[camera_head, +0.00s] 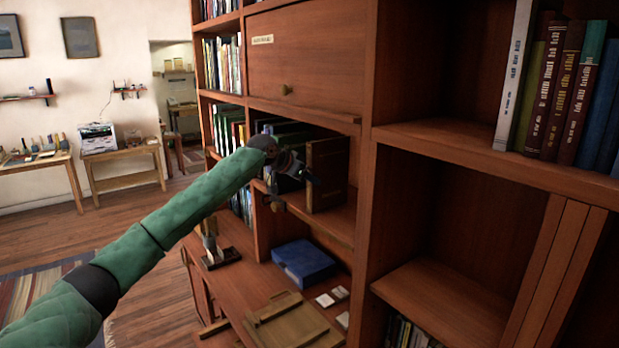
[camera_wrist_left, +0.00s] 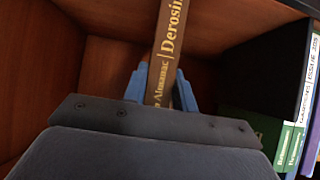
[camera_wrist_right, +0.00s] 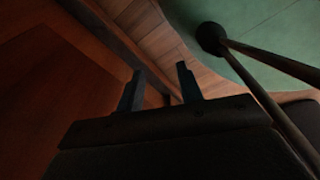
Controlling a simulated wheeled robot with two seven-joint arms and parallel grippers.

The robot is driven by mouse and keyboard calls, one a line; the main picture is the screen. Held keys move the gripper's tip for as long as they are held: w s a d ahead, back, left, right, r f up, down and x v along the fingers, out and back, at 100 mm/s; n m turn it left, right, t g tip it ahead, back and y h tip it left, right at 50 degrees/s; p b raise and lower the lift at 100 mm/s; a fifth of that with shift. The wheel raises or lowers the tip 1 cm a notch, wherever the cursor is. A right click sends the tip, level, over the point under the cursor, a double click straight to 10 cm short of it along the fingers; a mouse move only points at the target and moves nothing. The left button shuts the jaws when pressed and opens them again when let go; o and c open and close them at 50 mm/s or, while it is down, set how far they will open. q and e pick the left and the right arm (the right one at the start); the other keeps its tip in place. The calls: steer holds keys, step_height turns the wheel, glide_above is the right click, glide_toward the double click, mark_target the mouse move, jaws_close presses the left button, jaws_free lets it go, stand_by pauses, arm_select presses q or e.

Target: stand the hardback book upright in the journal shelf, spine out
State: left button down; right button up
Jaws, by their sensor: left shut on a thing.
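The hardback book (camera_head: 327,172) is dark brown and upright in the open journal shelf (camera_head: 340,222), below the closed panel. Its spine, with gold lettering, faces my left wrist camera (camera_wrist_left: 166,50), so it points outward. My left gripper (camera_head: 305,175) is shut on the book, with one blue finger on each side of the spine (camera_wrist_left: 160,88). The book's lower edge looks at or very near the shelf board; I cannot tell if it touches. My right gripper (camera_wrist_right: 159,76) is open and empty in the right wrist view, and is outside the head view.
Green and white volumes (camera_wrist_left: 290,140) stand to the right in the left wrist view. A blue box (camera_head: 303,262) and a wooden board (camera_head: 293,320) lie on the ledge below. An upright divider (camera_head: 366,190) is right of the book. The lower right compartment has bare room.

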arm_select(q)
steer(key=shift+r, duration=0.1)
steer(key=c, duration=1.2)
jaws_free()
steer(key=shift+o, duration=0.4)
arm_select(e)
steer(key=shift+s, duration=0.1)
arm_select(q)
steer(key=b+v, duration=0.5)
steer(key=v, duration=0.7)
arm_select(e)
steer(key=w+a+r, duration=0.3)
steer(key=w+r, duration=0.1)
steer(key=w, duration=0.6)
steer(key=shift+t, duration=0.3)
steer(key=shift+r, duration=0.1)
